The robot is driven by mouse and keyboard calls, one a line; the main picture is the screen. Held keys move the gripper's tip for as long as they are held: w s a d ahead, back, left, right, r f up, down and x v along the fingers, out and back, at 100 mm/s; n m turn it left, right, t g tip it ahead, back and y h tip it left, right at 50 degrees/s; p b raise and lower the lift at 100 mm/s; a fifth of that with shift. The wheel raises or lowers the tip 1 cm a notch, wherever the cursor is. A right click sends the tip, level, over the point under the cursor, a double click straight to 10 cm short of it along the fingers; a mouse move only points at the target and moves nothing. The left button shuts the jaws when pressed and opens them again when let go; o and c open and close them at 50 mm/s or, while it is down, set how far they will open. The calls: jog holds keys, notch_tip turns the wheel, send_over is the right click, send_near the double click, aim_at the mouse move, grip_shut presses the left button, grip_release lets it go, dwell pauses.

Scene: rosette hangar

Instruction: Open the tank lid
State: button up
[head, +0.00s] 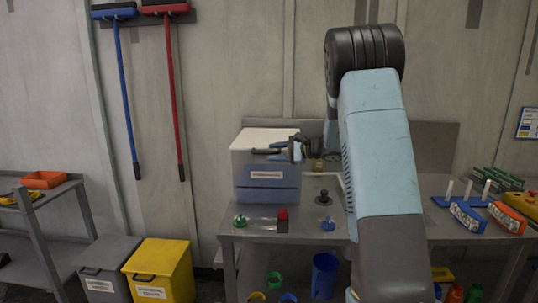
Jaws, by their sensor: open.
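The tank (267,192) is a box with a clear upper part, a blue lower part and a white label, standing at the left of the workbench. Its pale lid (266,138) lies flat on top and looks closed. A dark bar (266,152), which looks like the lid's handle, shows at the front. My gripper (293,150) is open and empty at the tank's upper right front, close to the right end of this bar. Whether it touches the bar or lid I cannot tell. My arm hides part of the bench to the right.
Blue and orange racks (467,214) stand at right. A yellow bin (158,270) and a grey bin stand at lower left.

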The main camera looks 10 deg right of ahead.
aim_at(271, 153)
jog(key=shift+x, duration=1.95)
jog(key=shift+f, duration=0.1)
grip_shut()
